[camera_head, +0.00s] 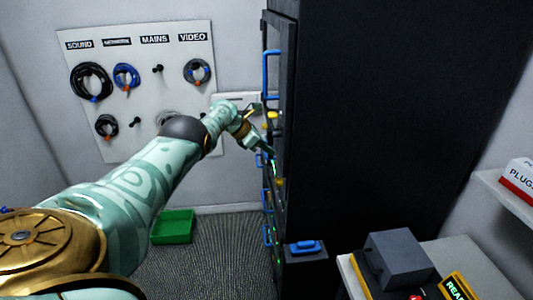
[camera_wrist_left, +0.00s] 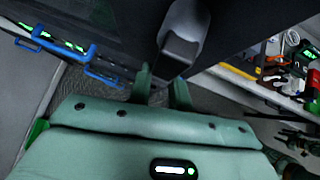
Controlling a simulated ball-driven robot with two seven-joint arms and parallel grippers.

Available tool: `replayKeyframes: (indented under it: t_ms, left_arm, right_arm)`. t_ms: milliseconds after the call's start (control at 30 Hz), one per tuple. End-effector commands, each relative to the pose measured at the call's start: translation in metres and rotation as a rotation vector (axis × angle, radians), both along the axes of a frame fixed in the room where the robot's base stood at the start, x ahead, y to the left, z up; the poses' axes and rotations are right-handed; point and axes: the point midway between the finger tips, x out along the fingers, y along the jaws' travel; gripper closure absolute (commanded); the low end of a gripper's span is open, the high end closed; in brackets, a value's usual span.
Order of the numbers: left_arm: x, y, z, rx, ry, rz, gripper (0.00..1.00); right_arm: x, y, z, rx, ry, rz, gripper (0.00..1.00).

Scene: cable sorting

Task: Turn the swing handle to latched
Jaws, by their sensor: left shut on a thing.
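The tall black cabinet (camera_head: 400,110) stands right of centre in the head view. My left arm reaches to its front edge, and my left gripper (camera_head: 268,150) is there, small and partly hidden. In the left wrist view a grey swing handle (camera_wrist_left: 182,46) stands out from the dark cabinet front. My left gripper (camera_wrist_left: 164,84) is shut on its lower end, a finger at each side. The handle cannot be made out in the head view, and its exact angle is hard to tell.
Blue handles (camera_head: 271,68) stick out along the cabinet front. A pegboard (camera_head: 135,90) with coiled cables hangs on the back wall. A green bin (camera_head: 172,227) is on the floor. A bench (camera_head: 462,262) with a grey box (camera_head: 398,258) stands at the lower right.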

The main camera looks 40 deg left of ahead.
Motion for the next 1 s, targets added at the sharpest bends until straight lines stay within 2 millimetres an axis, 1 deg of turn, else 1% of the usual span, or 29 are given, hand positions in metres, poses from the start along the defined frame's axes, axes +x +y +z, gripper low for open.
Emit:
replayKeyframes:
  t_ms: [100, 467, 500, 533, 567, 867, 967, 1000]
  left_arm:
    - [-0.001, -0.001, -0.002, -0.009, 0.010, -0.001, 1.00]
    - [-0.001, -0.001, -0.001, -0.010, 0.014, -0.001, 1.00]
    - [-0.002, -0.001, -0.001, -0.010, 0.014, -0.001, 0.72]
    - [-0.002, -0.001, -0.001, -0.010, 0.014, -0.001, 0.64]
    - [-0.002, -0.001, -0.001, -0.010, 0.014, -0.001, 0.59]
    - [-0.001, -0.001, 0.001, -0.009, 0.011, -0.001, 0.59]
    - [-0.001, -0.003, 0.007, -0.010, 0.011, -0.001, 0.59]
    - [0.000, -0.004, 0.011, -0.010, 0.011, -0.001, 0.59]
  right_arm:
    - [0.000, 0.003, -0.004, 0.003, 0.000, -0.001, 0.64]
    - [0.000, 0.003, -0.003, 0.004, -0.001, -0.001, 0.64]
    - [0.000, 0.003, -0.003, 0.003, -0.001, 0.000, 0.64]
    - [0.000, 0.003, -0.003, 0.003, -0.001, 0.000, 0.64]
    - [0.000, 0.003, -0.003, 0.003, -0.001, 0.000, 0.64]
    - [0.001, -0.001, -0.002, -0.001, 0.000, 0.002, 0.64]
    - [0.001, -0.003, 0.007, -0.004, -0.002, 0.003, 0.64]
    - [0.002, -0.004, 0.013, -0.005, -0.003, 0.003, 0.64]
